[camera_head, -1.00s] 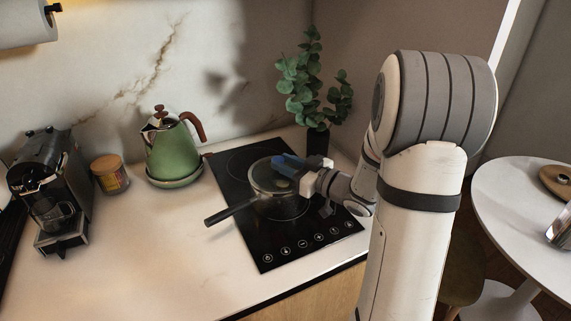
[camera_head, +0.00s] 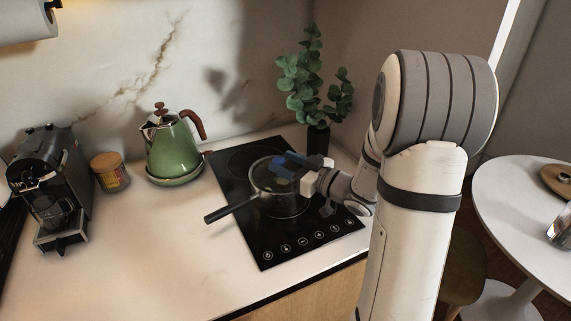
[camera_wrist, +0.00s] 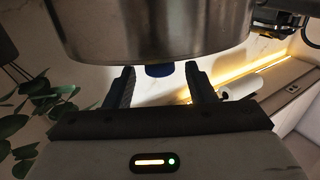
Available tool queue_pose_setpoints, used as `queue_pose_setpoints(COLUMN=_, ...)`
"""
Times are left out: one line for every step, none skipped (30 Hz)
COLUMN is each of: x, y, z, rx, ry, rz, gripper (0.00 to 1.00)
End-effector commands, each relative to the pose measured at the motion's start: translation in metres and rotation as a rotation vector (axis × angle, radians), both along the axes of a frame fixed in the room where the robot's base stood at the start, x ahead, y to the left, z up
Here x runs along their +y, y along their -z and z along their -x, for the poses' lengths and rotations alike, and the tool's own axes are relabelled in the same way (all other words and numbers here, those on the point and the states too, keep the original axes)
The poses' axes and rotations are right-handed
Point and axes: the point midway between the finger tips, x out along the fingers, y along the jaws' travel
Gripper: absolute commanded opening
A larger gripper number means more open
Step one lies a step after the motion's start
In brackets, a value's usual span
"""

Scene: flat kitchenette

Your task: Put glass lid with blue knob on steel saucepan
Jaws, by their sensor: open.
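The steel saucepan (camera_head: 289,211) stands on the black hob, its dark handle pointing to the lower left. It fills the top of the wrist view (camera_wrist: 150,32), where the picture is upside down. The glass lid (camera_head: 260,176) lies over the saucepan's top; my gripper partly hides it, and I cannot tell whether its rim is fully seated. The blue knob (camera_wrist: 160,71) shows between my fingers in the wrist view. My gripper (camera_wrist: 160,82) is open, with a finger on each side of the knob and a gap visible on both sides. It is over the pan in the head view (camera_head: 286,165).
The hob (camera_head: 240,190) has free room behind the pan. A plant (camera_head: 318,140) stands close behind my gripper. A green kettle (camera_head: 173,150), a jar (camera_head: 110,173) and a coffee machine (camera_head: 50,185) are to the left. The counter's front left is clear.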

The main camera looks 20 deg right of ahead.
Motion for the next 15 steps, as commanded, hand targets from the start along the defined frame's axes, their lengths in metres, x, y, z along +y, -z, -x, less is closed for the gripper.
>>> queue_pose_setpoints(x=0.0, y=-0.003, z=0.0, rx=0.0, ry=0.0, rz=0.0, gripper=0.5)
queue_pose_setpoints(x=0.0, y=-0.004, z=0.0, rx=0.0, ry=0.0, rz=0.0, gripper=0.5)
queue_pose_setpoints(x=0.0, y=-0.008, z=0.0, rx=0.0, ry=0.0, rz=0.0, gripper=0.5)
queue_pose_setpoints(x=0.0, y=-0.011, z=0.0, rx=0.0, ry=0.0, rz=0.0, gripper=0.5)
queue_pose_setpoints(x=-0.001, y=-0.012, z=0.001, rx=0.0, ry=0.001, rz=0.0, gripper=0.5)
queue_pose_setpoints(x=-0.007, y=-0.008, z=0.007, rx=-0.001, ry=0.005, rz=0.0, gripper=0.5)
queue_pose_setpoints(x=-0.012, y=-0.007, z=0.012, rx=-0.001, ry=0.006, rz=0.001, gripper=0.5)
queue_pose_setpoints(x=-0.016, y=-0.007, z=0.016, rx=-0.001, ry=0.007, rz=0.001, gripper=0.5)
queue_pose_setpoints(x=-0.021, y=-0.007, z=0.024, rx=-0.001, ry=0.007, rz=0.001, gripper=0.5)
queue_pose_setpoints(x=-0.025, y=-0.007, z=0.029, rx=-0.001, ry=0.008, rz=0.0, gripper=0.5)
queue_pose_setpoints(x=-0.03, y=-0.007, z=0.034, rx=-0.001, ry=0.007, rz=0.002, gripper=0.5)
queue_pose_setpoints(x=-0.035, y=-0.007, z=0.041, rx=-0.001, ry=0.008, rz=0.002, gripper=0.5)
queue_pose_setpoints(x=-0.039, y=-0.007, z=0.046, rx=-0.001, ry=0.008, rz=0.002, gripper=0.5)
queue_pose_setpoints(x=-0.043, y=-0.007, z=0.051, rx=-0.001, ry=0.007, rz=0.001, gripper=0.5)
queue_pose_setpoints(x=-0.048, y=-0.007, z=0.057, rx=-0.001, ry=0.008, rz=0.001, gripper=0.5)
